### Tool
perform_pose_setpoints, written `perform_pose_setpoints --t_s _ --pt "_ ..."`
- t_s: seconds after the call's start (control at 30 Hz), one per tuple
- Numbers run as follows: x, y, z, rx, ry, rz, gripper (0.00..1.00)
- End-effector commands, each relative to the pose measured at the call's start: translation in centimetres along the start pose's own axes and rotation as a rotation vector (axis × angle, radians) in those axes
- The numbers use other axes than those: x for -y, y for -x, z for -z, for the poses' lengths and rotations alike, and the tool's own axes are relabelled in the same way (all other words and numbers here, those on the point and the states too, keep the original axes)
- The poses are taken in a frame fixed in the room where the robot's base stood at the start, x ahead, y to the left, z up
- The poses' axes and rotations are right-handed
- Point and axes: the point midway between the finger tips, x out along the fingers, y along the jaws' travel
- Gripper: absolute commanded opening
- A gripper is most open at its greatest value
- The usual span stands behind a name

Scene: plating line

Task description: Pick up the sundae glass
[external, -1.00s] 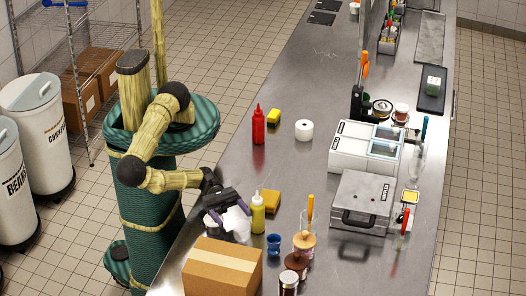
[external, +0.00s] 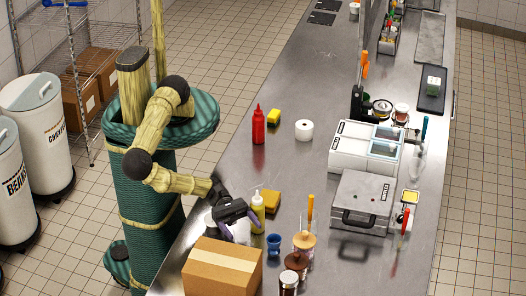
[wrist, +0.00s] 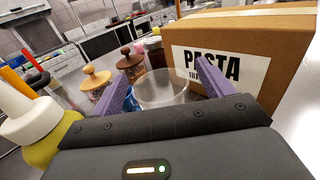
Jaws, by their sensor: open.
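A clear glass (wrist: 162,92), which looks like the sundae glass, stands upright between my gripper's two purple fingers in the wrist view. In the external view the glass (external: 241,233) is partly covered by my gripper (external: 240,221). My gripper also shows in the wrist view (wrist: 163,82), open, with its fingers on either side of the glass. I cannot tell whether either finger touches it. The lower part of the glass is hidden by the gripper body.
A cardboard pasta box (external: 221,268) stands close on the near side. A yellow squeeze bottle (external: 258,212), a blue cup (external: 274,243) and lidded jars (external: 296,262) crowd the other sides. A red bottle (external: 258,127) and sponge (external: 274,117) stand farther back; the counter between is clear.

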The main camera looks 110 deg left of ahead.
Motion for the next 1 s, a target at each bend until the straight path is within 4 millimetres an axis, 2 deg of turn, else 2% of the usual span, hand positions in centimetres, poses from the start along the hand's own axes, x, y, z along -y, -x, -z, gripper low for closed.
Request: perform_pose_setpoints --t_s 0.43,0.47,0.8,1.0 --pt "0.0 0.05 0.03 0.0 0.0 0.0 0.8" --pt "0.0 0.05 0.03 0.0 0.0 0.0 0.76" --pt "-0.01 0.06 0.02 0.0 0.0 0.0 0.09" --pt "-0.01 0.05 -0.05 0.002 -0.001 0.0 0.08"
